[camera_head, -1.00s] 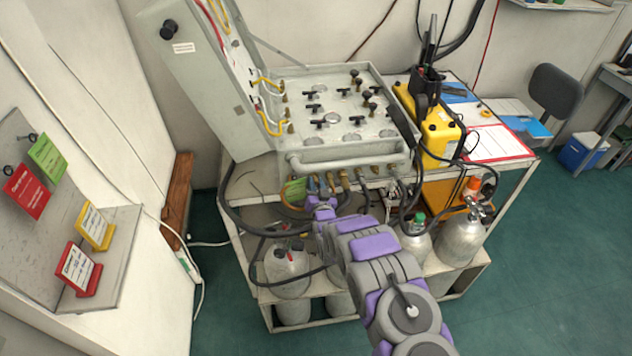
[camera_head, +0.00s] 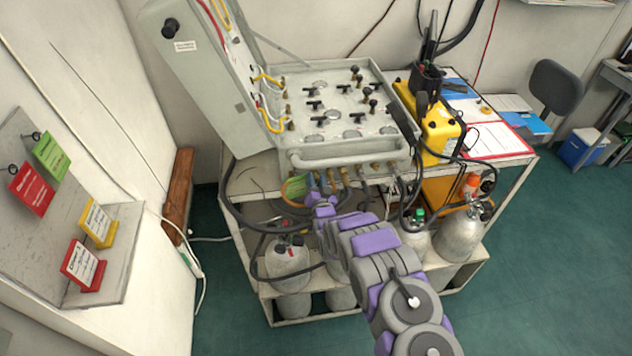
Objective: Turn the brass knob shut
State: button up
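The grey air panel (camera_head: 310,152) sits on top of a metal cart, with its lid raised at the left. Small knobs with brass-coloured stems and dark tops (camera_head: 368,92) stand at the right of its face. Black T-handles (camera_head: 313,105) stand among round gauges on the same face. I cannot tell which knob is the brass one. My gripper (camera_head: 320,202) is at the far end of my purple and grey arm, below the panel's front edge near the hose fittings. It is apart from the knobs on top. Its fingers are too small to make out.
Brass hose fittings (camera_head: 347,177) and dark hoses line the panel's front. Silver cylinders (camera_head: 287,260) stand on the cart's lower shelf. A yellow case (camera_head: 440,135) stands right of the panel. Red, green and yellow cards (camera_head: 82,267) are at the left. Green floor is clear at lower right.

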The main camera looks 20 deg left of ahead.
jog(key=shift+d, duration=0.1)
jog(key=p+v, duration=0.2)
jog(key=v, duration=1.5)
jog(key=shift+s+f, duration=0.1)
jog(key=shift+f, duration=0.05)
